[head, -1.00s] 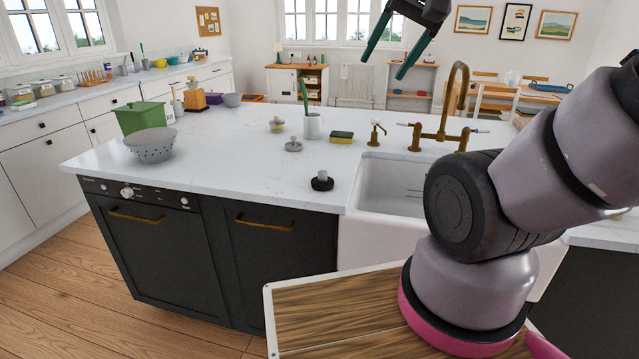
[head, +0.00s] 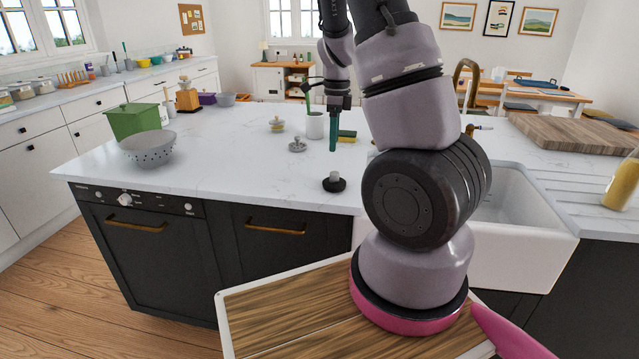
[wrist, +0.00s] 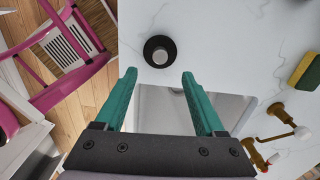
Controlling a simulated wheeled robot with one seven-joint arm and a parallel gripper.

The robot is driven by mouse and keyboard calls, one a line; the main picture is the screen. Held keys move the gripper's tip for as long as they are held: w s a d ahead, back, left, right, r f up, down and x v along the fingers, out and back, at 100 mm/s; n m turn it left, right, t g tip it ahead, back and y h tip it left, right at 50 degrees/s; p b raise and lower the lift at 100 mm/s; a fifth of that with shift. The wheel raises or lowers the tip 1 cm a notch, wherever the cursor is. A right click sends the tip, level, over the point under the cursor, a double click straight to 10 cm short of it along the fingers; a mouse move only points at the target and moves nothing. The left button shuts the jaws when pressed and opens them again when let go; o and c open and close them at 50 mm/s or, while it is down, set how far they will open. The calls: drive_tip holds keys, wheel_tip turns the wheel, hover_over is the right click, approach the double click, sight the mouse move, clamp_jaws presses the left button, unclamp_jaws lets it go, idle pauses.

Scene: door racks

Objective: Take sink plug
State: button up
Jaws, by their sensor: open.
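The sink plug (head: 334,183), a black disc with a pale grey knob, stands on the white counter near its front edge, left of the sink. It also shows in the wrist view (wrist: 160,51), just beyond the fingertips and between their lines. My gripper (head: 333,143) hangs above the counter, fingers pointing down, above the plug in the picture. In the wrist view my gripper (wrist: 160,75) has its two green fingers wide apart with nothing between them. The fingers do not touch the plug.
The white sink (head: 510,200) lies to the right, partly hidden by my arm. A grey metal lid-like piece (head: 297,145), a white cup (head: 315,126) and a sponge (head: 347,136) stand behind the plug. A grey colander (head: 149,148) is at left. The counter around the plug is clear.

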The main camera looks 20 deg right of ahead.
hover_over(335, 173)
drive_tip(key=f, duration=0.6)
drive_tip(key=shift+w+a, duration=0.25)
drive_tip(key=shift+w, duration=0.1)
drive_tip(key=shift+s+d+f, duration=0.1)
drive_tip(key=shift+s+f, duration=0.05)
drive_tip(key=shift+f, duration=1.25)
drive_tip(key=shift+s+d+f, duration=0.1)
drive_tip(key=shift+f, duration=1.25)
clamp_jaws()
